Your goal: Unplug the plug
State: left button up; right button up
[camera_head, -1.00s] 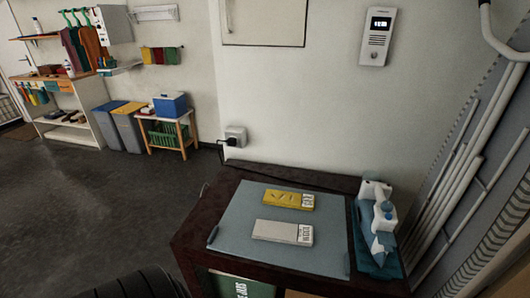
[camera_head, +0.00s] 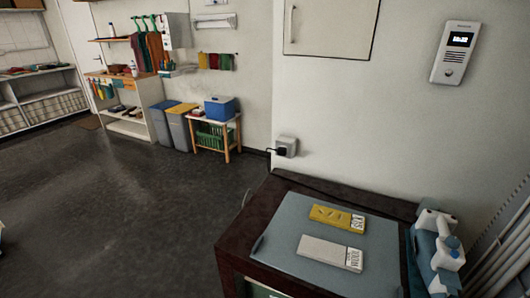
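A black plug (camera_head: 280,152) sits in the pale wall socket (camera_head: 288,144) low on the wall, just behind the far left corner of the dark cabinet. A black cord (camera_head: 267,163) runs down from the plug toward the cabinet's back edge, and its lower part is hard to follow. Neither of my grippers shows in the head view, so nothing is seen touching the plug.
A small table (camera_head: 226,140) and bins stand farther back. Open dark floor (camera_head: 110,210) lies left.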

aim_at(280, 151)
jog(key=i+j, duration=0.15)
jog(key=j, duration=0.25)
jog(key=i+j, duration=0.15)
jog(key=j, duration=0.25)
jog(key=i+j, duration=0.1)
jog(key=j, duration=0.3)
jog(key=i+j, duration=0.15)
jog(key=j, duration=0.3)
jog(key=i+j, duration=0.15)
jog(key=j, duration=0.25)
jog(key=i+j, duration=0.15)
jog(key=j, duration=0.25)
jog(key=i+j, duration=0.15)
jog(key=j, duration=0.25)
jog(key=z, duration=0.05)
